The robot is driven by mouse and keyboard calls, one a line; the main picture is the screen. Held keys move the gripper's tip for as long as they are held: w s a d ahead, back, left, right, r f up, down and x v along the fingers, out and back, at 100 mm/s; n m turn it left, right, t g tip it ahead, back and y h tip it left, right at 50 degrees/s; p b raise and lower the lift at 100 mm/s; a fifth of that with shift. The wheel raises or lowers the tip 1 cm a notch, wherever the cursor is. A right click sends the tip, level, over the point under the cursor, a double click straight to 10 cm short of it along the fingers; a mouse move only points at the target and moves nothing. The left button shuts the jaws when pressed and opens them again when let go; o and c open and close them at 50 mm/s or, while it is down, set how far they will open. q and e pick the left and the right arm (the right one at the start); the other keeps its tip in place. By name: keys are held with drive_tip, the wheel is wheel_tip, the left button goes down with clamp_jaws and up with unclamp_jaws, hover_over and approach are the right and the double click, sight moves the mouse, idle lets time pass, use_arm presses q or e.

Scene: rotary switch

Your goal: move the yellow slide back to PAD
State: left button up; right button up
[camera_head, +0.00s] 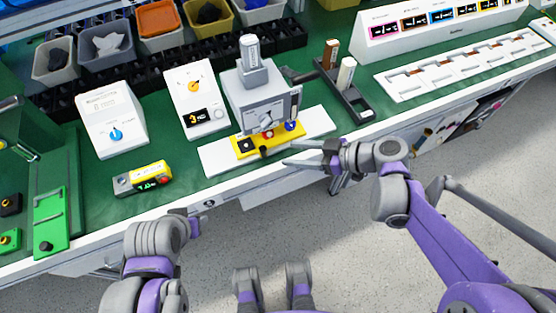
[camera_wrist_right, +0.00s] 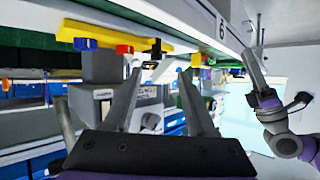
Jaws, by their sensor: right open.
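The yellow slide (camera_head: 268,140) lies on a white base plate (camera_head: 222,158) in front of a grey upright machine (camera_head: 250,95). It carries black, red and blue parts along its length. No PAD marking is readable. My right gripper (camera_head: 303,153) is open and empty, just in front of the slide's right half, with no visible contact. In the right wrist view, the yellow slide (camera_wrist_right: 103,34) appears upside down beyond the fingertips of my right gripper (camera_wrist_right: 155,80). My left arm shows at lower left in the head view, but its gripper fingers are not visible.
A white box with an orange dial (camera_head: 194,87) and one with a blue dial (camera_head: 116,135) stand left of the machine. A small yellow-grey box (camera_head: 143,178) lies near the bench edge. A dark holder (camera_head: 344,92) with upright pieces stands to the right.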

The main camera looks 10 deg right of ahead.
sight(264, 148)
drive_tip(key=shift+n+t+y, duration=0.3)
drive_tip(key=b+x, duration=0.1)
drive_tip(key=x, duration=0.9)
drive_tip(key=shift+w+f+b, duration=0.2)
drive_tip(key=shift+w+b, duration=0.1)
clamp_jaws()
idle(0.8)
